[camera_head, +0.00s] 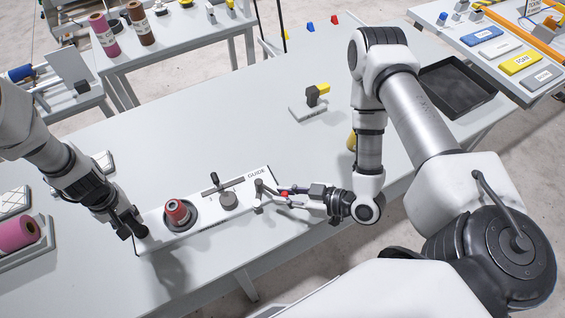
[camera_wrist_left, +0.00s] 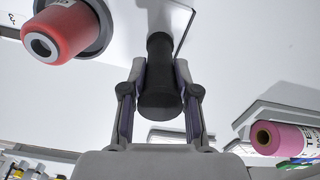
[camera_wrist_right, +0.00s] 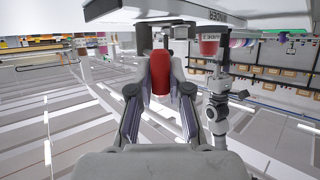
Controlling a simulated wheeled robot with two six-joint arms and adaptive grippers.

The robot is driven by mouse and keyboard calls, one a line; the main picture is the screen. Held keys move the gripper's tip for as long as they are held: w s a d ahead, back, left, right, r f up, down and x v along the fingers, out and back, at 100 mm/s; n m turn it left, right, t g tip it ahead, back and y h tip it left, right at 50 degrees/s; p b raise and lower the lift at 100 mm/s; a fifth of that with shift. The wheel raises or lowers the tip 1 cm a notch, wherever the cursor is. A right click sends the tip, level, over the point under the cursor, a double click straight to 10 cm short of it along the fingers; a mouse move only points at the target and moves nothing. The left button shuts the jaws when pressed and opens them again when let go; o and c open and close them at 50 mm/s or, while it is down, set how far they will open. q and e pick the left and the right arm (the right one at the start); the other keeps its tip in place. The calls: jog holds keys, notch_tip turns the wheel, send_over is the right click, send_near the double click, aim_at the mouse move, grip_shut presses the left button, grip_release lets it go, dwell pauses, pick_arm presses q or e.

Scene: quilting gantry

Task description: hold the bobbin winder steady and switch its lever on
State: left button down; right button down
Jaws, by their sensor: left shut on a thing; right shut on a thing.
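The bobbin winder (camera_head: 205,209) is a long white box lying slantwise near the table's front edge. A red bobbin (camera_head: 178,211) sits upright on it, also seen in the left wrist view (camera_wrist_left: 62,32). My left gripper (camera_head: 132,222) is shut on a black grip (camera_wrist_left: 160,85) at the winder's left end. The lever's red handle (camera_wrist_right: 160,74) is at the winder's right end, between the fingers of my right gripper (camera_head: 290,196), which is shut on it. The fingers partly hide the handle in the head view. I cannot tell the lever's switch position.
A grey block with a yellow part (camera_head: 315,100) stands further back on the table (camera_head: 250,120). A black tray (camera_head: 457,87) lies at the back right. A pink roll (camera_head: 18,233) is at the left. The table's middle is clear.

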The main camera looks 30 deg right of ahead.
pick_arm(q)
jog(key=shift+s+f, duration=0.25)
pick_arm(e)
jog(key=shift+s+a, duration=0.1)
jog(key=shift+a, duration=0.1)
jog(key=shift+s+a, duration=0.25)
jog(key=shift+a, duration=0.5)
jog(key=shift+s+a, duration=0.2)
jog(key=shift+a, duration=0.5)
pick_arm(q)
jog(key=shift+s, duration=0.1)
pick_arm(e)
jog(key=shift+w+a, duration=0.2)
jog(key=shift+a, duration=1.45)
jog(key=shift+w+a+f+m+t+h, duration=0.15)
jog(key=shift+a+m+t+h, duration=0.15)
jog(key=shift+a+m+h, duration=0.15)
pick_arm(q)
jog(key=shift+r, duration=0.1)
pick_arm(e)
jog(key=shift+w+a+m+t+h, duration=0.35)
jog(key=shift+a+m+t+h, duration=0.25)
jog(key=shift+a+m+h, duration=0.25)
jog(key=shift+d, duration=0.1)
jog(key=shift+w, duration=0.1)
jog(key=c, duration=1.1)
grip_release()
jog(key=shift+w, duration=0.1)
jog(key=shift+r, duration=0.2)
